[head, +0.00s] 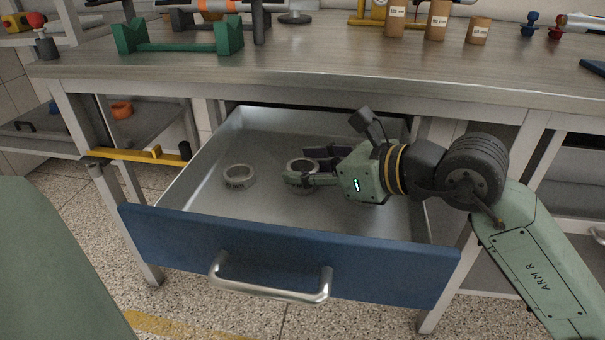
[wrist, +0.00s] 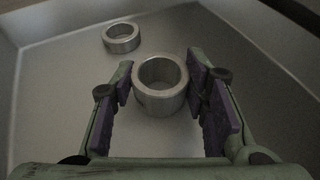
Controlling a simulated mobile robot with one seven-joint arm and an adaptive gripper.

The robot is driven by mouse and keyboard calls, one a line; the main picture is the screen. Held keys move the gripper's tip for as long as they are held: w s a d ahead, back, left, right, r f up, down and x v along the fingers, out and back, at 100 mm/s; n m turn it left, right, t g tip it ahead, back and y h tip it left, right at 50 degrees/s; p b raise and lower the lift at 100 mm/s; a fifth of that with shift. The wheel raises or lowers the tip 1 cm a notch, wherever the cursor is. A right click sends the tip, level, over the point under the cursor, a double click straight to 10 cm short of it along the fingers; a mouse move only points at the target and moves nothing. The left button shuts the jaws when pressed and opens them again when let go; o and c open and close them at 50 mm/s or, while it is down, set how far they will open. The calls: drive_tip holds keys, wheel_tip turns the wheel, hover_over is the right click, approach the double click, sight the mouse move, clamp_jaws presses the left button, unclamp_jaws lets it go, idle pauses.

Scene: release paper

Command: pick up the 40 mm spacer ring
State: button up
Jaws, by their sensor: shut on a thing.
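A metal spacer ring (wrist: 160,103) stands between the purple pads of my gripper (wrist: 162,92) in the wrist view, and the pads are shut on it. In the head view my gripper (head: 304,172) is low inside the open drawer, around the same ring, which is partly hidden by the fingers. A second metal ring (head: 239,184) lies on the drawer floor to the left, apart from my gripper. It also shows in the wrist view (wrist: 121,46), beyond the held ring. No size marking is legible on either ring. I cannot tell whether the held ring touches the floor.
The drawer (head: 150,228) has a blue front with a metal handle (head: 270,289) and grey walls around my gripper. The workbench top (head: 330,72) overhangs its back. A green stand (head: 180,45) and several labelled cylinders stand on the bench. The drawer floor left of the rings is clear.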

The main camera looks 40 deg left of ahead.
drive_tip(key=shift+c, duration=1.2)
